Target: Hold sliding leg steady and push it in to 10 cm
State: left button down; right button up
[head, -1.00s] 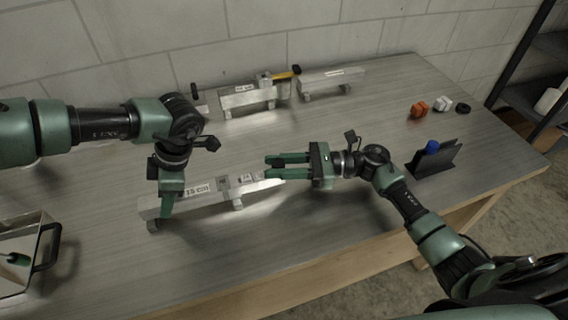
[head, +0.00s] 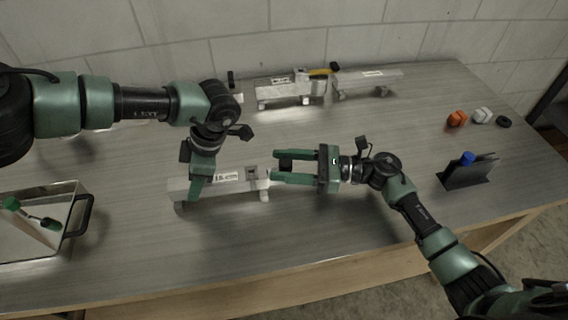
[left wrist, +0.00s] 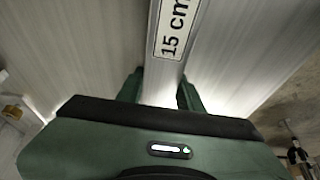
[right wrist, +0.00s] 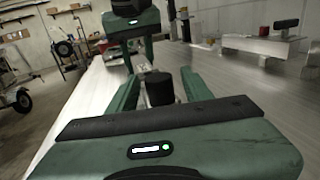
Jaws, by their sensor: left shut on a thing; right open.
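The aluminium beam (head: 205,188) with a "15 cm" label (left wrist: 176,28) lies along the front of the table on short feet. My left gripper (head: 194,192) reaches down from above and is shut on the beam, left of the label; its fingers also straddle it in the left wrist view (left wrist: 160,88). My right gripper (head: 273,170) is open and level at the beam's right end, its fingertips pointing left. Between its fingers in the right wrist view is a dark rounded block (right wrist: 159,88). The sliding leg's end is largely hidden, and I cannot tell whether the fingers touch it.
Two more aluminium pieces stand at the back, one with a yellow-handled tool (head: 322,71). A metal tray (head: 78,252) with a black handle is at front left. An orange part (head: 457,118), a white part (head: 481,115), a black ring (head: 503,121) and a black holder (head: 467,173) are at right.

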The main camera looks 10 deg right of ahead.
jog(key=v, duration=1.2)
jog(key=shift+a, duration=0.1)
jog(key=shift+w+a+r, duration=0.2)
jog(key=shift+a, duration=0.3)
jog(key=shift+w+a+r, duration=0.2)
jog(key=shift+a+r, duration=0.05)
jog(key=shift+a, duration=0.3)
jog(key=x, duration=1.2)
jog(key=shift+a, duration=0.2)
grip_shut()
